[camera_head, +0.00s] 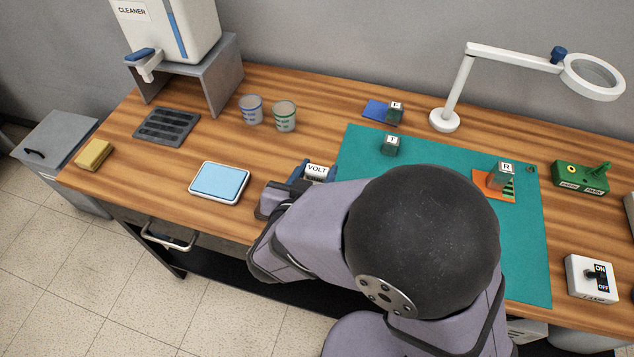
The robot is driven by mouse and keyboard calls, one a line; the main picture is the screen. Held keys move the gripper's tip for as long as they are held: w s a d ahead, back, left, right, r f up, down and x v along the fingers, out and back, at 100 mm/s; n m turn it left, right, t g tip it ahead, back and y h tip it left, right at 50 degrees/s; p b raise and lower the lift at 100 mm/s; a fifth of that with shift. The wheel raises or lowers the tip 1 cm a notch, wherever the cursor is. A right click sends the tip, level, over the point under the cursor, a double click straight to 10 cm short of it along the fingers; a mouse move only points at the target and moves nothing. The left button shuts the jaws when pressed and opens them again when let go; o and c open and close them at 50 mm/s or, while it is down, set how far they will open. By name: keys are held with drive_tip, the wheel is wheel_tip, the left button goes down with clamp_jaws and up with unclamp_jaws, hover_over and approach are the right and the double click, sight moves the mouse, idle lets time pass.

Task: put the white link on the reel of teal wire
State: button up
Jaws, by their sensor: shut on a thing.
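My gripper (275,199) is at the left edge of the teal mat, near a white block marked VOLT (317,171) with blue at its side. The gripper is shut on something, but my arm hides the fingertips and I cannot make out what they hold. I cannot pick out a white link. I cannot tell which, if any, is the reel of teal wire.
The teal mat (430,157) is partly covered by my arm. A white lamp (445,121) stands behind it, with a green box (581,178) and switch box (592,279) to the right. Two cups (284,116) and a blue-topped tray (219,183) are to the left.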

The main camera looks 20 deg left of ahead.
sight(317, 183)
drive_tip(key=shift+f, duration=2.05)
drive_tip(key=shift+f+b, duration=0.25)
drive_tip(key=shift+b, duration=0.05)
drive_tip(key=o, duration=1.1)
drive_tip(key=shift+c, duration=0.2)
drive_tip(key=shift+r, duration=0.15)
drive_tip(key=shift+r, duration=0.2)
drive_tip(key=v, duration=1.2)
